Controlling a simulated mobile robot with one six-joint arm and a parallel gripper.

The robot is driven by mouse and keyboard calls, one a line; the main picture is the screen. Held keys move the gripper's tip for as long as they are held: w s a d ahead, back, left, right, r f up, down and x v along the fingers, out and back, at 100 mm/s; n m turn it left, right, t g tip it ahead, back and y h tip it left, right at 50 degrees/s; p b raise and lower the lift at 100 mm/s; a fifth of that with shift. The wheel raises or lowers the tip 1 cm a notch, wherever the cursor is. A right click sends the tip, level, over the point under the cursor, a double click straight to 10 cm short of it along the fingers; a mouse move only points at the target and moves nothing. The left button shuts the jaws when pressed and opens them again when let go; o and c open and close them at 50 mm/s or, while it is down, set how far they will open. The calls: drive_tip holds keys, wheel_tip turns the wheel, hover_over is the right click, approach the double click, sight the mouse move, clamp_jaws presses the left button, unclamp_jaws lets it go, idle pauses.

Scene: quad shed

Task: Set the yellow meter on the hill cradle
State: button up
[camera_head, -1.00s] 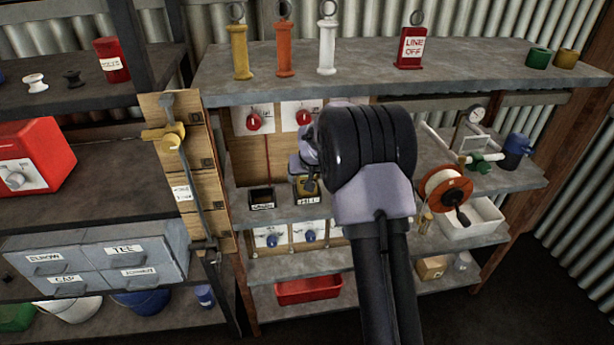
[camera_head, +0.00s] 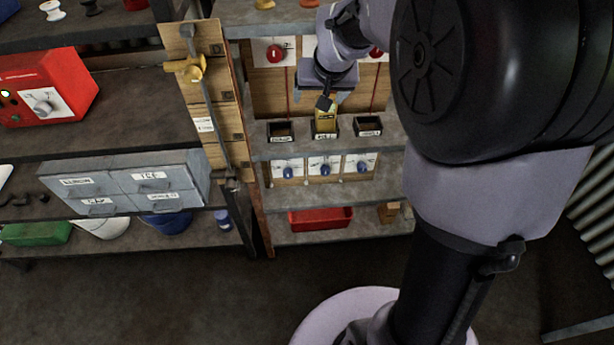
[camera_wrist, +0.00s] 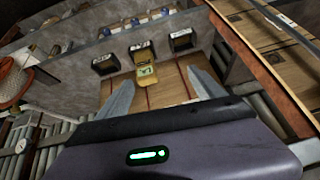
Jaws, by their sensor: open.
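The yellow meter (camera_head: 326,115) stands in the middle of three small black cradles on a grey shelf. It also shows in the wrist view (camera_wrist: 145,58). The left cradle (camera_head: 281,138) and the right cradle (camera_head: 367,132) look empty. The cradle labels are too small to read, so I cannot tell which is the hill one. My gripper (camera_head: 325,100) is just above and behind the meter. In the wrist view my gripper (camera_wrist: 161,76) has its fingers spread wide with nothing between them, and the meter sits beyond the tips.
A wooden back panel with red knobs (camera_head: 276,53) is close behind the cradles. Blue knobs (camera_head: 325,169) line the front below the shelf. A red bin (camera_head: 320,219) sits lower. A board with a yellow-handled rod (camera_head: 190,69) stands to the left.

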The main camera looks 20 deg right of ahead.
drive_tip(key=s+a+r+y, duration=0.1)
drive_tip(key=s+a+r, duration=0.2)
drive_tip(key=s+a, duration=0.35)
drive_tip(key=s+a+r+y, duration=0.1)
drive_tip(key=s+a+r, duration=0.25)
drive_tip(key=s, duration=0.65)
drive_tip(key=s+a+f, duration=0.1)
drive_tip(key=s+a, duration=0.1)
drive_tip(key=s, duration=0.4)
drive_tip(key=s+a+f+y, duration=0.1)
drive_tip(key=s+a, duration=0.2)
drive_tip(key=s, duration=0.3)
drive_tip(key=shift+f+m+g, duration=0.3)
drive_tip(key=shift+m, duration=0.1)
